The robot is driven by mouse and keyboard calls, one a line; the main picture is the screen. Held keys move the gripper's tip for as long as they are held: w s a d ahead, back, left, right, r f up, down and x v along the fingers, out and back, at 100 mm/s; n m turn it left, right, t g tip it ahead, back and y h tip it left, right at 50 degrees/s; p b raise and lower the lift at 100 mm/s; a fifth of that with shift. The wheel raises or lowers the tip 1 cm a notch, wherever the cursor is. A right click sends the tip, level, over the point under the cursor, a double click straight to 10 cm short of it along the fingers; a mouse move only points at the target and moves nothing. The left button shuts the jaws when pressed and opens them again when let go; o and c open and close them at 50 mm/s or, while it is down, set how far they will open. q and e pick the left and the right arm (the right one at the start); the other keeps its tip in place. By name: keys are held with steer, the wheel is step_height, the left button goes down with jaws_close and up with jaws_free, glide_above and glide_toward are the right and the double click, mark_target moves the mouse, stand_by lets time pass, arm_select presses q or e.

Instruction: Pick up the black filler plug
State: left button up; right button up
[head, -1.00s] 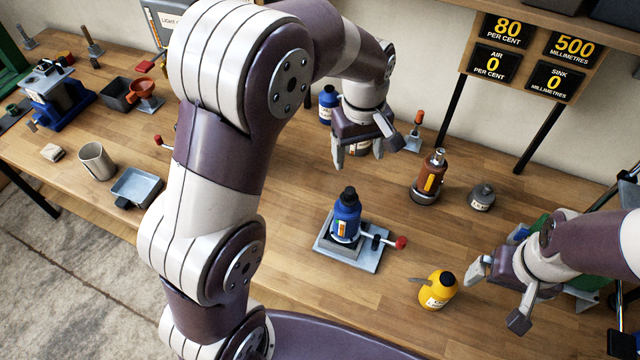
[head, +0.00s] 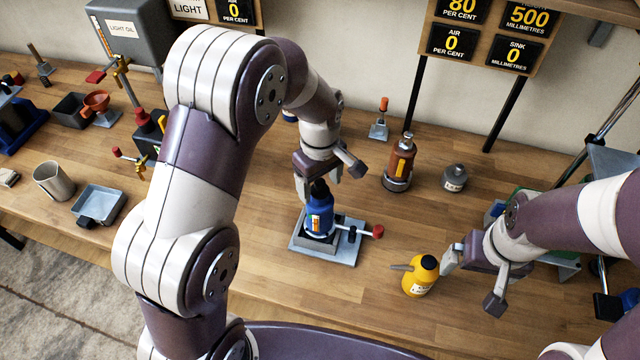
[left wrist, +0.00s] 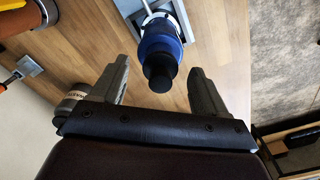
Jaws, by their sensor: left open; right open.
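The black filler plug (head: 319,190) sits on top of a blue bottle (head: 319,220), which stands upright in a grey clamp stand (head: 345,250) on the bench. My left gripper (head: 327,178) is open just above and behind the plug, and partly overlaps it in the head view. In the left wrist view the plug (left wrist: 160,72) shows between the two open fingers, with a gap on each side; whether it is at fingertip depth I cannot tell. My right gripper (head: 473,281) is open and empty, to the right of the yellow oil can.
A yellow can (head: 420,276) with a black cap stands right of the clamp stand, close to my right gripper. A brown bottle (head: 399,165) and a small grey pot (head: 455,178) stand behind. The clamp's red-knobbed handle (head: 377,232) sticks out right.

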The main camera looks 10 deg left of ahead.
arm_select(q)
steer(key=c, duration=1.2)
steer(key=shift+c, duration=0.2)
